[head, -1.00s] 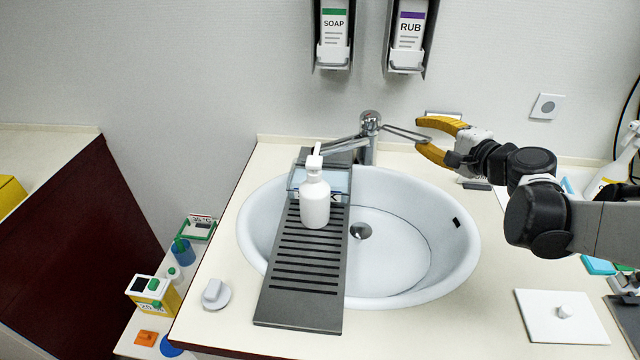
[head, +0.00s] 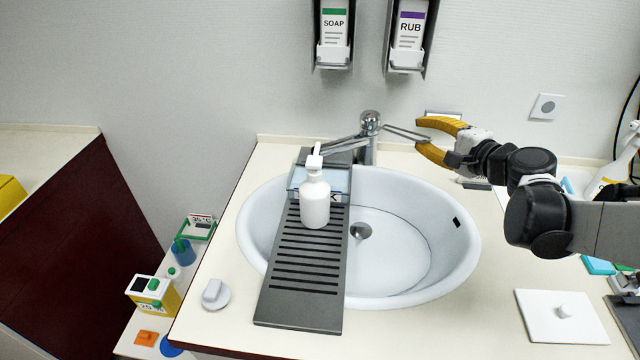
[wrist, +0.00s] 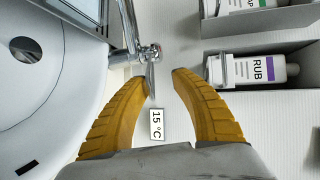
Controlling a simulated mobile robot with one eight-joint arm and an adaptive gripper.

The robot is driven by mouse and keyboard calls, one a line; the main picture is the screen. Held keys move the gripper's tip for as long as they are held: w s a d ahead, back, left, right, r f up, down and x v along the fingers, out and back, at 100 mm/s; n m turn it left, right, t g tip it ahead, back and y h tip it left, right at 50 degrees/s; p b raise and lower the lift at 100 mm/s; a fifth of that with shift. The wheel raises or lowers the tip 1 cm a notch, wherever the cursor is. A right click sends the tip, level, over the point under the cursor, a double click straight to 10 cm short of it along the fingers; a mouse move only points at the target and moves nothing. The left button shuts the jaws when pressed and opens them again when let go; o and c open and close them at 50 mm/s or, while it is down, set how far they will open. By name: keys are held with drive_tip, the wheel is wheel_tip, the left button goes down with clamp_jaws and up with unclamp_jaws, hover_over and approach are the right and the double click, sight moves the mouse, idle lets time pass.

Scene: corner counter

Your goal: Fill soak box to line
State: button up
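The soak box (head: 298,180) is a clear bluish box on the grey slatted rack (head: 295,310) across the basin. A white pump bottle (head: 315,203) hides much of it and most of its label, so its fill line and water level cannot be read. The chrome tap (head: 369,124) stands behind the basin with its spout reaching left over the box; no stream is visible. My gripper (head: 421,134) is open at the right of the tap. The tap's lever (wrist: 151,80) lies between the yellow fingers, close to the left one in the wrist view; contact is unclear.
The white basin (head: 455,265) is below my gripper. SOAP (head: 334,35) and RUB (head: 409,35) dispensers hang on the wall above. A "15 °C" label (wrist: 157,125) shows below the lever in the wrist view. A white lid-like plate (head: 545,325) lies at the counter's right.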

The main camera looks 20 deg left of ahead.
drive_tip(key=shift+s+d+f+b, duration=0.2)
drive_tip(key=shift+f+b, duration=0.5)
drive_tip(key=shift+f, duration=0.25)
drive_tip(key=shift+s+d+f+b, duration=0.1)
drive_tip(key=shift+d+f+b, duration=0.1)
drive_tip(key=shift+f+b, duration=0.6)
drive_tip(key=shift+f, duration=0.15)
idle(3.8)
drive_tip(key=shift+s+d+f, duration=0.1)
drive_tip(key=shift+f, duration=0.2)
idle(0.4)
drive_tip(key=p+v, duration=0.1)
drive_tip(key=v, duration=0.7)
drive_tip(key=shift+p, duration=0.3)
drive_tip(key=shift+f, duration=0.1)
